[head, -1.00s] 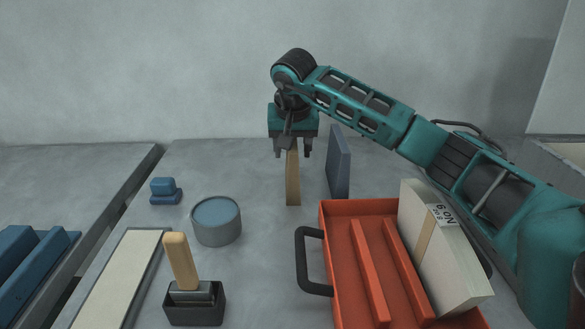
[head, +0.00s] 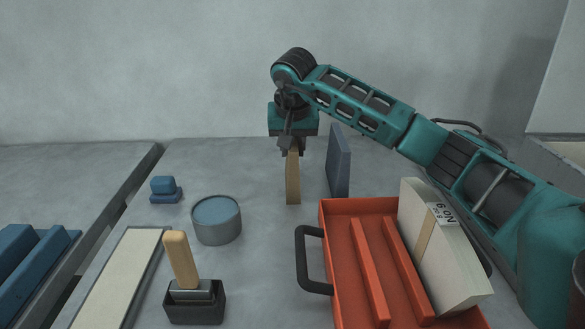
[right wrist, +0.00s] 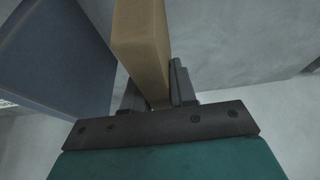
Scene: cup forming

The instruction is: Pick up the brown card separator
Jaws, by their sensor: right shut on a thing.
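The brown card separator (head: 293,180) stands upright on the grey table, seen nearly edge-on in the head view. My right gripper (head: 291,150) comes down on it from above and is shut on its top edge. In the right wrist view the brown separator (right wrist: 141,45) runs between the two fingers (right wrist: 155,95), which touch it on both sides. Its lower end is out of that view. My left gripper is not in view.
A blue-grey separator (head: 338,162) stands just right of the brown one. A red tray (head: 335,205) with a black handle and a pale card block is in front. A round tin (head: 217,220), a blue block (head: 165,190) and a wooden-handled tool (head: 181,262) are left.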

